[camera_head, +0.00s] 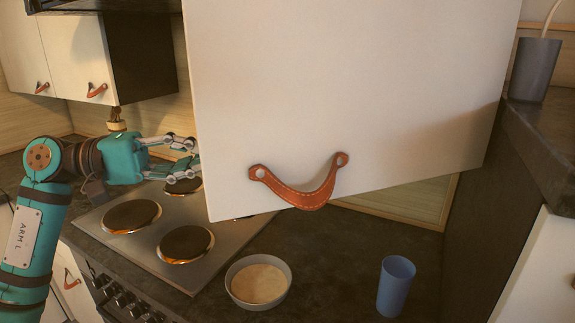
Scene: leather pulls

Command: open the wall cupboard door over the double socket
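A large cream wall cupboard door (350,85) fills the upper middle of the head view, with a tan stitched leather pull (300,195) near its bottom edge. The door stands at an angle, its left edge out over the hob. The double socket is not visible; the door covers much of the wall behind. My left gripper (198,159) is at the door's left edge, away from the pull. Its two fingers are spread apart and hold nothing I can see. I cannot tell whether the fingertips touch the door or reach behind it. My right gripper is out of view.
Below are a hob (226,258) with several dark plates, a bowl (258,282) and a blue cup (396,286) on the dark counter. Closed-looking cupboards (75,60) with leather pulls are at the upper left. A grey pot (534,70) stands on a raised ledge at right.

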